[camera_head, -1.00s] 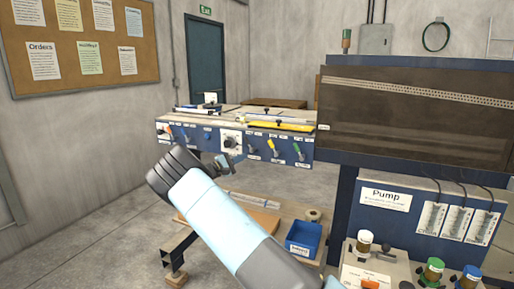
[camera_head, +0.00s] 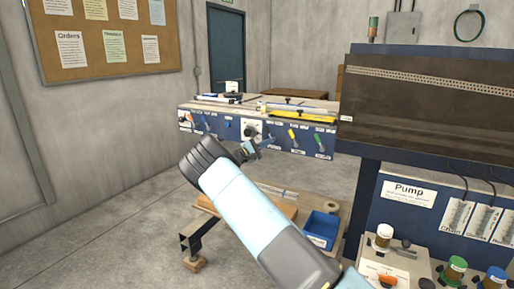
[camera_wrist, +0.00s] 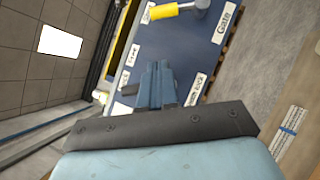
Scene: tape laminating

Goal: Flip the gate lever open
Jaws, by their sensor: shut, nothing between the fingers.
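My gripper (camera_wrist: 155,85) is shut and empty, its blue-grey fingers in front of the blue control panel (camera_wrist: 165,38). In the wrist view, a lever with a yellow handle (camera_wrist: 163,11) and a silver shaft lies beyond the fingertips at the top edge, beside the white "Gate" label (camera_wrist: 226,22). The fingers look apart from it; its top is cut off. In the head view, my gripper (camera_head: 257,149) is in front of the bench's panel, just below the round dial (camera_head: 251,130) and left of the yellow lever (camera_head: 292,134).
A green lever (camera_head: 318,138) stands right of the yellow one. Blue levers (camera_head: 207,124) are at the panel's left. A blue bin (camera_head: 322,228) sits on the low shelf beneath. The pump panel (camera_head: 408,193) stands at the right. Open floor lies at the left.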

